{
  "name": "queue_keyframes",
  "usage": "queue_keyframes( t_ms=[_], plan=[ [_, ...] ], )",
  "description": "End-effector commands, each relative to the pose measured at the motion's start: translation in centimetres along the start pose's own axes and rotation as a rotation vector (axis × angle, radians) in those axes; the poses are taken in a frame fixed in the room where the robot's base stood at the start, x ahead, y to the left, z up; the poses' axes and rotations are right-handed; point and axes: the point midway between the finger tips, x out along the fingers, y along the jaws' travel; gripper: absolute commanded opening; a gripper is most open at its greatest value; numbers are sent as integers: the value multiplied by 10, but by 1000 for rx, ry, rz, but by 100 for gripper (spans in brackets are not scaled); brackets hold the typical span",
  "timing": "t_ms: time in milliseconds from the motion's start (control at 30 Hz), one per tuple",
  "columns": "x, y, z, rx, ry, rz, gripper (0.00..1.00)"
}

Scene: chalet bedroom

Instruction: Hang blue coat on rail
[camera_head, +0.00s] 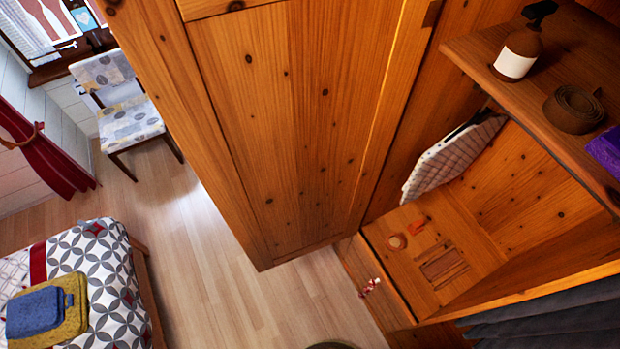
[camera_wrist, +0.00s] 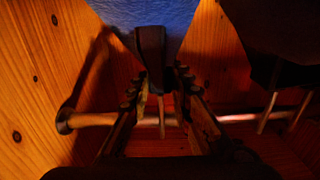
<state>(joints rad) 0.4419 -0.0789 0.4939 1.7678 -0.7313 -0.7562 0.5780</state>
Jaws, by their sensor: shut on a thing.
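The blue coat (camera_wrist: 165,14) shows as a patch of blue cloth at the top of the wrist view. Its dark hanger (camera_wrist: 150,48) reaches down from the cloth to between the fingers of my gripper (camera_wrist: 160,95). My gripper is shut on this hanger. A thin hanger hook (camera_wrist: 162,118) shows between the fingers, in line with the wooden rail (camera_wrist: 92,119). I cannot tell whether the hook touches the rail or is only in front of it. The rail runs across the wrist view behind the fingers. The head view shows neither my gripper nor the coat.
Another dark hanger (camera_wrist: 282,68) is at the right, its hooks by the rail. In the head view, a checked garment (camera_head: 450,155) hangs inside the wardrobe. A shelf (camera_head: 540,95) holds a bottle (camera_head: 518,52) and a rolled belt (camera_head: 573,108). The wardrobe door (camera_head: 290,110) stands open.

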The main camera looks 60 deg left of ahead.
Motion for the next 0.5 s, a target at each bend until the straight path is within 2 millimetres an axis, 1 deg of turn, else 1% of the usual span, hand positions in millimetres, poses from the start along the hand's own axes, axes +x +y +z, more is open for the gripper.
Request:
queue_keyframes(
  t_ms=[333, 367, 500],
  plan=[
    [0, 0, 0, 0, 0, 0, 0],
    [0, 0, -3, -1, 4, 0, 0],
    [0, 0, -5, -1, 4, 0, 0]
  ],
)
